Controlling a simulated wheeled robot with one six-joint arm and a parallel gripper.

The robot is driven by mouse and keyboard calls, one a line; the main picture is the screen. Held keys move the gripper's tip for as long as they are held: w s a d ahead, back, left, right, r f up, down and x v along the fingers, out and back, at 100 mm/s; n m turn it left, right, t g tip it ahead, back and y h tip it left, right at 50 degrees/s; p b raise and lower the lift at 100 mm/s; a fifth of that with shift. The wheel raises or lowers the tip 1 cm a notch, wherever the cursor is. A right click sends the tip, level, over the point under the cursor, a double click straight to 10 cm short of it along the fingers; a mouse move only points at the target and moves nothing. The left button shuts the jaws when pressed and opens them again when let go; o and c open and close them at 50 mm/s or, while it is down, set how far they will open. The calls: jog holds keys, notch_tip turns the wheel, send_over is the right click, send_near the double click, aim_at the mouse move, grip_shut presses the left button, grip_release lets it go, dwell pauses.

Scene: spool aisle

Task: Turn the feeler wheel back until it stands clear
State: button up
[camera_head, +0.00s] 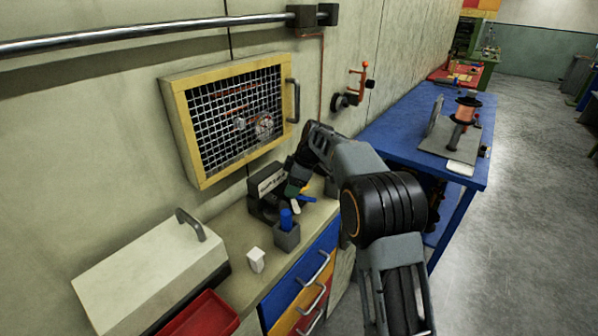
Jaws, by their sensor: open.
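I cannot tell for sure which part is the feeler wheel. A dark round wheel (341,103) sits on the wall beside an orange bracket (356,84), to the right of the mesh-fronted cabinet. My arm reaches in from the lower right, and its end bends down over the bench. My gripper (297,179) is open, small and partly hidden by its own links. It is next to a black and grey box-shaped device (266,192), well below the wall wheel. I cannot tell whether it touches the device. Small green, yellow and blue parts (298,191) show right by it.
A yellow-framed mesh cabinet (178,128) hangs above the bench (236,262). A grey cup (287,238) with a blue item, a white block (256,260), a pale lidded box (150,275) and a red tray (203,318) are nearby. A blue table (401,115) with a copper spool (467,110) stands right.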

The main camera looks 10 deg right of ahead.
jog(key=v, duration=1.3)
jog(key=s+d+f+m+h, duration=0.2)
jog(key=s+d+f+m, duration=0.15)
jog(key=f+m, duration=0.5)
jog(key=s+d+f+m+t+h, duration=0.1)
jog(key=s+m, duration=0.3)
jog(key=s, duration=0.9)
jog(key=s+d+f+m+t+h, duration=0.1)
jog(key=s+m, duration=0.3)
jog(key=s, duration=0.9)
jog(key=shift+d+t, duration=0.55)
jog(key=shift+t, duration=0.05)
